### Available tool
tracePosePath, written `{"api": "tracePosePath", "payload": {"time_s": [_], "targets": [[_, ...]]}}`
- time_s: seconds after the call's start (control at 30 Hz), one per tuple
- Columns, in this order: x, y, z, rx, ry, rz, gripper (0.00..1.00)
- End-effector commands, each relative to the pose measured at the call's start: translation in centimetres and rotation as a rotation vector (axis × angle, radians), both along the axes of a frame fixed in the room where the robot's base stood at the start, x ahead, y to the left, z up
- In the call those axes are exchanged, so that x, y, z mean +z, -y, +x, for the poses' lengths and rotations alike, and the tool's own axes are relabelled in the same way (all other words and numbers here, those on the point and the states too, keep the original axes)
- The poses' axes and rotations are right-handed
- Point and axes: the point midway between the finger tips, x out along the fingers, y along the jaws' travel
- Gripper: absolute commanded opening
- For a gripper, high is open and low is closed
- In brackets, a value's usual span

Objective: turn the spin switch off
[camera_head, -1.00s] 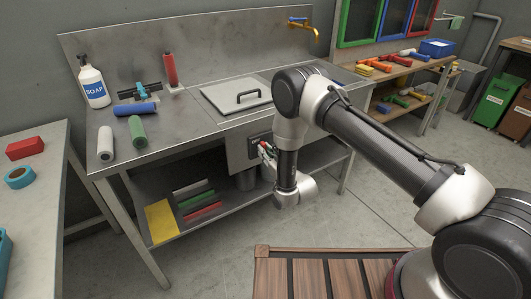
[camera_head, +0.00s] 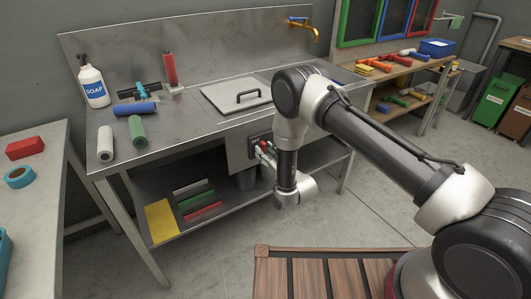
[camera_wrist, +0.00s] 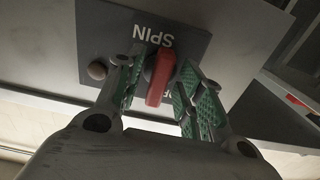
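The spin switch has a red lever (camera_wrist: 160,78) on a dark plate (camera_wrist: 190,30) marked SPIN, which appears upside down in the wrist view. A second word on the plate is mostly hidden behind the lever and fingers. My gripper (camera_wrist: 163,82) is open, with its green-padded fingers on either side of the lever. The left finger is close to it, and contact is unclear; a gap shows on the right. In the head view, the switch plate (camera_head: 254,142) is on the sink's front, with my gripper (camera_head: 266,150) in front of it.
The steel sink bench (camera_head: 185,145) holds a soap bottle (camera_head: 93,84), rollers and a lidded basin (camera_head: 238,94). A lower shelf (camera_head: 165,200) is below the switch. A slatted wooden surface (camera_head: 330,275) is in front. A side table (camera_head: 45,210) stands at left.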

Motion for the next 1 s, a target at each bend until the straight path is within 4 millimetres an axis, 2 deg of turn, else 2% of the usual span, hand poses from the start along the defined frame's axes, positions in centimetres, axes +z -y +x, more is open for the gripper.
{"api": "tracePosePath", "payload": {"time_s": [0.13, 0.23, 0.5, 0.7, 1.0], "targets": [[0.0, 0.2, -0.3, 0.0, -0.001, -0.001, 0.38], [0.0, 0.9, -1.3, 0.0, -0.002, -0.001, 0.38], [-0.1, 4.3, -6.3, 0.0, -0.003, -0.002, 0.38], [-0.1, 6.1, -9.0, 0.0, -0.002, -0.002, 0.38], [0.0, 6.7, -10.0, 0.0, 0.0, 0.0, 0.38]]}}
